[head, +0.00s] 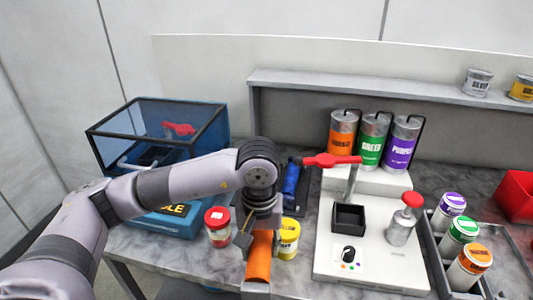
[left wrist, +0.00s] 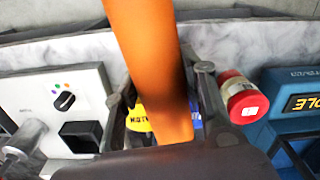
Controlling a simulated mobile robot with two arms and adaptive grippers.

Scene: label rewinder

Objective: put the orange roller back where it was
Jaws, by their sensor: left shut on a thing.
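The orange roller (head: 259,262) is held in my left gripper (head: 258,232), in front of the table's near edge in the head view. In the left wrist view the orange roller (left wrist: 148,55) runs from the top edge down between the two fingers of the left gripper (left wrist: 168,100). The gripper is shut on it. A blue roller (head: 291,180) lies in a dark holder (head: 302,200) behind the gripper, partly hidden by my wrist. My right gripper is not in view.
A red-lidded jar (head: 217,228) and a yellow jar (head: 288,239) stand close on either side of the gripper. A white machine (head: 375,258) with a red lever (head: 332,160) is to the right. A blue clear-lidded box (head: 176,222) stands left, and a can tray (head: 433,243) far right.

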